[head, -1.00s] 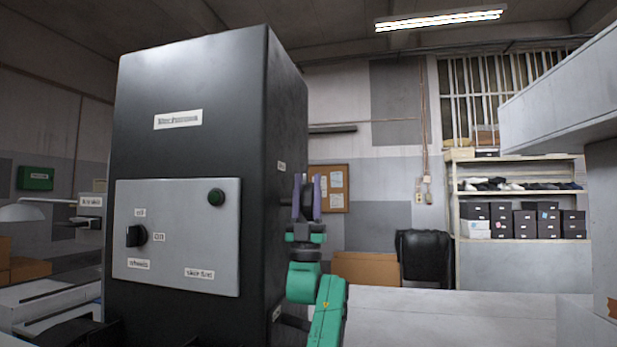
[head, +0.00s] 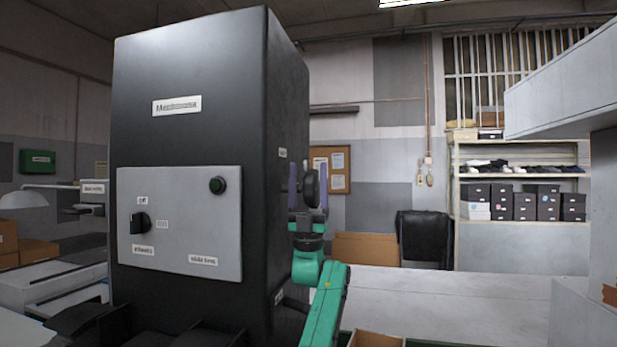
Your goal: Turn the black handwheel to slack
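The black handwheel (head: 311,188) shows edge-on as a dark disc at the right side of the tall black cabinet (head: 215,75). One finger is on each side of the wheel. The fingers stand apart, with a visible gap between the left finger and the wheel. The wheel's lower part is hidden by the gripper, and I cannot read any slack mark. My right gripper is not in view.
A pale worktop (head: 450,300) lies to the right, mostly clear, with a cardboard box (head: 376,339) at the bottom. A shelf with shoes and boxes stands behind.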

